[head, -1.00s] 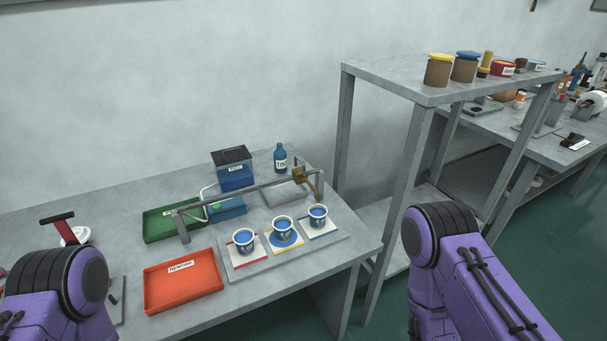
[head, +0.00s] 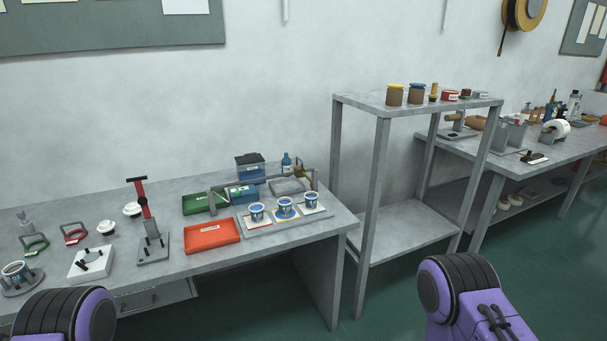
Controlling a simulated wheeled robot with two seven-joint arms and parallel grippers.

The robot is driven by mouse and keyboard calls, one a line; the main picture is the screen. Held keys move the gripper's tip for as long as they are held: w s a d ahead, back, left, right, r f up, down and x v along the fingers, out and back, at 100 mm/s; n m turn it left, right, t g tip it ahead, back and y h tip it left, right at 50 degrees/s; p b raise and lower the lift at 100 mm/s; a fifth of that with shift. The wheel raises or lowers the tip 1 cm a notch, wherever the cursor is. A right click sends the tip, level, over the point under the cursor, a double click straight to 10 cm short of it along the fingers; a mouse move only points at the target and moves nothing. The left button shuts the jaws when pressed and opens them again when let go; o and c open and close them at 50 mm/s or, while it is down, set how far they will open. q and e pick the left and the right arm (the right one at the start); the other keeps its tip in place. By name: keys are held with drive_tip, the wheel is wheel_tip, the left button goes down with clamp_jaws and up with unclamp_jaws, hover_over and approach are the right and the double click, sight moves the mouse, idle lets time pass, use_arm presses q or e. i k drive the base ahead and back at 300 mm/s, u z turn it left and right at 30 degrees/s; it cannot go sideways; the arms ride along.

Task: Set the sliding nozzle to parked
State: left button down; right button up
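The sliding nozzle (head: 299,172) is a small brown-gold piece at the right end of a grey rail (head: 262,182) above the back of the left bench. In front of it, several white cups with blue tops, among them the middle cup (head: 285,206), stand in a row on a grey plate (head: 262,232). The parked position cannot be made out. Only purple and black links of my arms show at the bottom left and bottom right. Both grippers are out of the picture.
An orange-red tray (head: 212,236), a green tray (head: 203,204) and a blue box (head: 250,166) are near the rail. A red-handled press (head: 143,205) stands further left. A grey shelf rack (head: 383,120) stands right of the bench. Green floor is clear in front.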

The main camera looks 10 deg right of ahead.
sight(300, 171)
drive_tip(key=z, duration=0.85)
drive_tip(key=i, duration=0.95)
drive_tip(key=u, duration=0.6)
drive_tip(key=i, duration=0.55)
drive_tip(key=u, duration=0.7)
